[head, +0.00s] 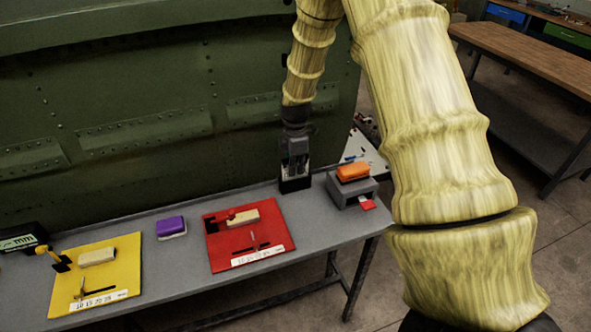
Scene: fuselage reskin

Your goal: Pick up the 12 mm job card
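My gripper (296,160) points down at the back of the grey bench, right at a small black holder (294,185). Something pale shows at the fingertips, above or in the holder. It is too small to tell whether it is a card and whether the fingers are shut on it. I cannot read "12 mm" on any card in view. A red tab (367,205) sticks out of the front of a grey box (352,189) to the right of the holder.
On the grey bench (190,253) are a red board (228,250), a yellow board (115,270), a purple-topped block (171,226) and a black display reading mm (18,240). An orange block (353,172) sits on the grey box. A green riveted panel (150,100) rises behind.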

